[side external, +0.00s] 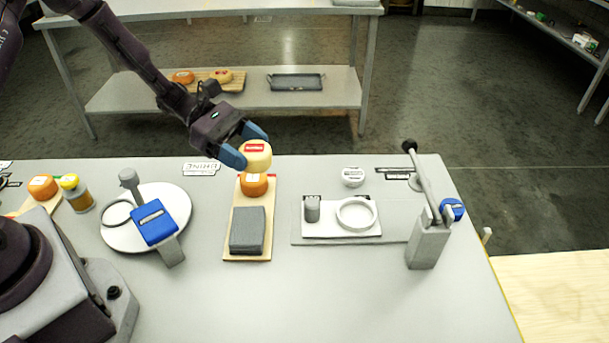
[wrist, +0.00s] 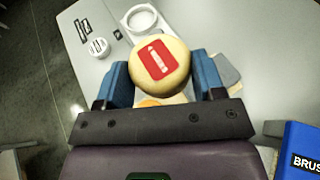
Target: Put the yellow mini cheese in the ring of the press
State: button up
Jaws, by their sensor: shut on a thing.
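The yellow mini cheese (side external: 256,152), a pale round wheel with a red label, is held between the blue fingers of my gripper (side external: 252,146). In the wrist view the yellow mini cheese (wrist: 158,64) sits between both fingertips, label facing the camera. It is above an orange cheese (side external: 254,185) on a wooden board; I cannot tell if the two touch. The press ring (side external: 357,214) is a white ring on a white plate to the right, and nothing shows inside it. It also shows at the top of the wrist view (wrist: 140,17).
The board (side external: 231,253) also carries a grey block (side external: 247,230). The press lever post (side external: 428,240) rises right of the ring. A white round container (side external: 353,176) stands behind the ring. A blue-topped stand (side external: 155,222) and round white plate (side external: 119,233) are at left.

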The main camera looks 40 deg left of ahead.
jog(key=w+f, duration=0.4)
jog(key=w, duration=0.4)
send_over(300, 178)
jog(key=f, duration=0.5)
jog(key=shift+s, duration=0.35)
jog(key=shift+w+f, duration=0.2)
jog(key=shift+f, duration=0.6)
jog(key=shift+w+f, duration=0.15)
jog(key=shift+f, duration=0.65)
jog(key=shift+f, duration=0.15)
jog(key=shift+f, duration=0.1)
jog(key=o, duration=1)
jog(key=shift+c, duration=0.2)
